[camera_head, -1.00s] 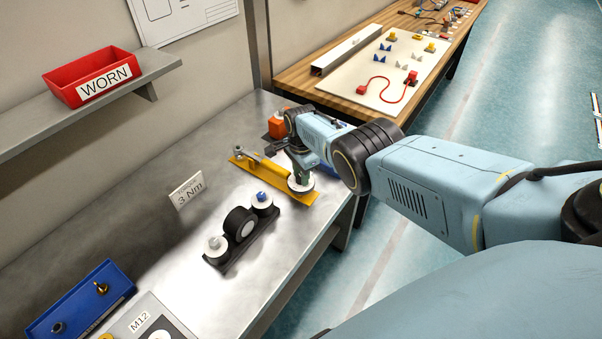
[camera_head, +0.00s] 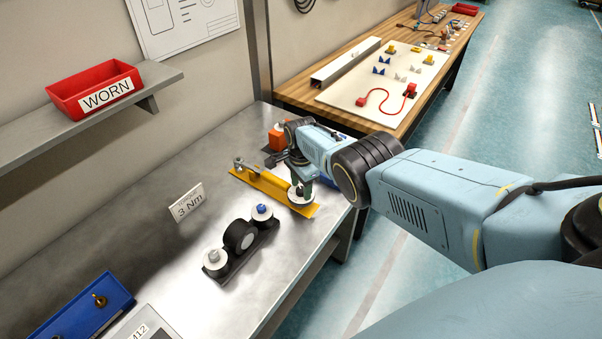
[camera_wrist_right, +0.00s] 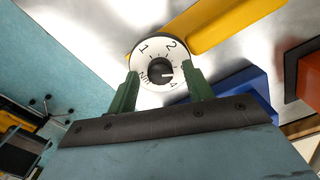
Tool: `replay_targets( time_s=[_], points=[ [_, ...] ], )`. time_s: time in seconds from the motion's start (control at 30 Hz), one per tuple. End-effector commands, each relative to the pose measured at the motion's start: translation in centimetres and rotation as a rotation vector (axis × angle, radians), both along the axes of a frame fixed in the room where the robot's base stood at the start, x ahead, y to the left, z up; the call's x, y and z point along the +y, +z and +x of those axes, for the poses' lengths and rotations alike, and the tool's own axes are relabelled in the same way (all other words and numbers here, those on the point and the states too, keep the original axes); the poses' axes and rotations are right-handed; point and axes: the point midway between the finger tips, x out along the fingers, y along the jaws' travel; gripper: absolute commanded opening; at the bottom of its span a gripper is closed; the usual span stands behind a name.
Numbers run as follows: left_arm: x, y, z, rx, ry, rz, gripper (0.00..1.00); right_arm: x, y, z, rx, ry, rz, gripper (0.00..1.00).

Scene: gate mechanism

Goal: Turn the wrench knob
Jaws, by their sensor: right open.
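The wrench knob is a white dial (camera_wrist_right: 150,52) with a black centre, marked 1, 2, 4 and Nm. A light mark on its centre points right, just above the 4. In the head view the white knob (camera_head: 301,198) sits at the near right end of the yellow wrench piece (camera_head: 262,185), which also shows in the right wrist view (camera_wrist_right: 235,20). My right gripper (camera_wrist_right: 158,90) is open, with one green finger on each side of the dial. I cannot tell whether they touch it. In the head view my right gripper (camera_head: 302,180) points down over the knob. My left gripper is out of view.
A black stand with white-topped parts (camera_head: 240,237) is nearer on the grey bench. A 3 Nm sign (camera_head: 187,203) stands behind it. An orange block (camera_head: 277,137) is beyond my gripper. A blue tray (camera_head: 95,310) and a red WORN bin (camera_head: 100,92) are left.

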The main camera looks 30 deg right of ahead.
Motion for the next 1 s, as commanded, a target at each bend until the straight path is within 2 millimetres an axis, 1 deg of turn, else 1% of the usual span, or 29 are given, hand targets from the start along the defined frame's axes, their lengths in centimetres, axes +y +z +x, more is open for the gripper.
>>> replay_targets(
  time_s=[0.17,0.4,0.47,0.57,0.9,1.0],
  points=[
    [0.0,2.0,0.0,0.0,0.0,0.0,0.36,0.0,2.2,0.0,-0.001,-0.001,0.0,0.51],
    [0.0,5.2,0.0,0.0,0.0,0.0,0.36,0.0,6.0,0.0,-0.002,-0.001,0.0,0.51],
    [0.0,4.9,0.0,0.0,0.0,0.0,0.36,-0.1,6.2,0.1,-0.004,0.0,-0.001,0.51],
    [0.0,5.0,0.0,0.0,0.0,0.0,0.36,-0.1,7.3,0.1,-0.003,0.001,-0.001,0.51],
    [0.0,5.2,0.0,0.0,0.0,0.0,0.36,0.0,11.6,0.1,-0.004,-0.001,-0.001,0.51],
    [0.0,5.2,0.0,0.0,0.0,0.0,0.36,0.0,12.5,0.1,-0.002,-0.001,-0.001,0.51]
  ],
)
